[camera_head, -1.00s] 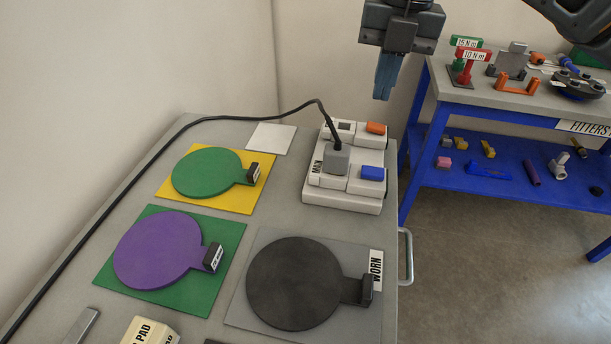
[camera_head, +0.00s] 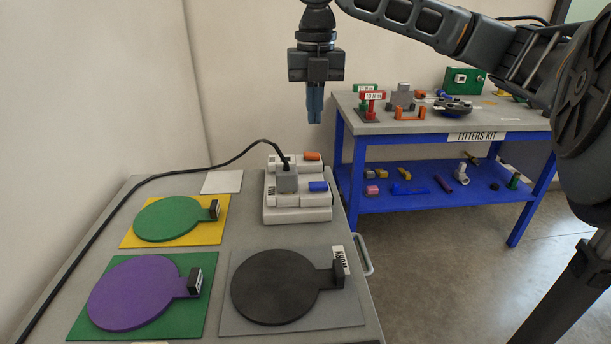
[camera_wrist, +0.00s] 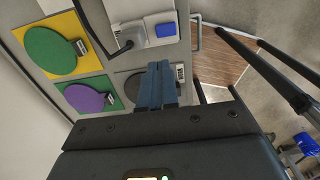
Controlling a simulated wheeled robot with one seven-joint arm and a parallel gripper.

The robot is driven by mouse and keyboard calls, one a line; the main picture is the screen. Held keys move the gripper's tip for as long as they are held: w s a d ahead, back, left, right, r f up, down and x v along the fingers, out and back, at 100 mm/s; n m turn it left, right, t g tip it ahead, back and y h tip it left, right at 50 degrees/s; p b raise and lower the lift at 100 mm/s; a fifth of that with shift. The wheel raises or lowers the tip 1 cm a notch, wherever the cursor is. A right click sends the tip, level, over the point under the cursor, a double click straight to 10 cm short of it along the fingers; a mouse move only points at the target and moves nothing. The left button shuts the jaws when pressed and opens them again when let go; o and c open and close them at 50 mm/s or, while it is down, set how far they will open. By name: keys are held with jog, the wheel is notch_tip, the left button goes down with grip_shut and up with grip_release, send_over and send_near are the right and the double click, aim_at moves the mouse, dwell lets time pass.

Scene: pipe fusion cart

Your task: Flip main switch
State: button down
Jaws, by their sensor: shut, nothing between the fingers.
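A white switch box (camera_head: 297,207) stands at the back right of the grey cart top. It bears an orange rocker (camera_head: 312,156), a blue rocker (camera_head: 318,187) and a grey plug (camera_head: 287,180) with a black cable. A label beside the plug is too small to read fully now. The box also shows in the wrist view (camera_wrist: 140,34), with the blue rocker (camera_wrist: 166,29) near the top. My gripper (camera_head: 314,120) is shut and empty, pointing down, above the box in the head view. Its blue fingers (camera_wrist: 157,68) show together in the wrist view.
Green (camera_head: 168,218), purple (camera_head: 137,292) and black (camera_head: 275,286) round plates lie on coloured mats on the cart. A cart handle (camera_head: 364,255) sticks out at right. A blue bench (camera_head: 440,198) with tools stands behind. The black cable (camera_head: 95,232) runs along the left.

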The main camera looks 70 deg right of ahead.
aim_at(314, 184)
jog(key=shift+f, duration=0.15)
notch_tip(314, 184, down, 14)
jog(key=shift+r+p, duration=0.1)
jog(key=shift+p, duration=0.2)
jog(key=shift+f, duration=0.2)
dwell(0.6)
jog(key=shift+s+d+r, duration=0.2)
jog(key=shift+s+d, duration=0.05)
jog(key=shift+s, duration=0.4)
